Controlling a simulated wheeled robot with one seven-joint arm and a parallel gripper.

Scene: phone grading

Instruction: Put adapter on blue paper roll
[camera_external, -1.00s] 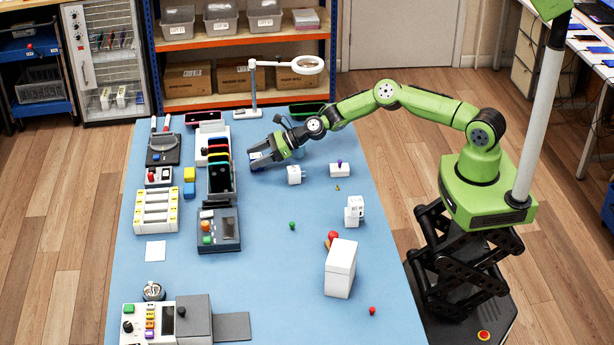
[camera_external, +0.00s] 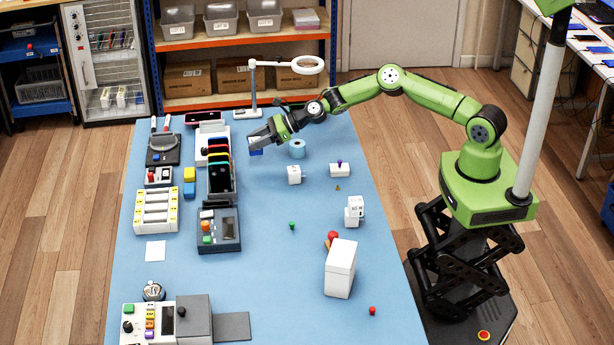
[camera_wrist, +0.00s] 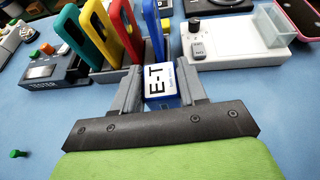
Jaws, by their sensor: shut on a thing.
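A white plug-like adapter (camera_external: 293,175) lies on the table in front of the roll. Another white adapter-like piece (camera_external: 354,211) with dark openings stands further right.
A black rack of coloured phone cases (camera_external: 220,178) stands close left of my gripper. A magnifier lamp (camera_external: 254,90) rises behind it. A white block with a purple knob (camera_external: 340,170) and a white bin (camera_external: 341,268) are to the right. The middle of the table is mostly clear.

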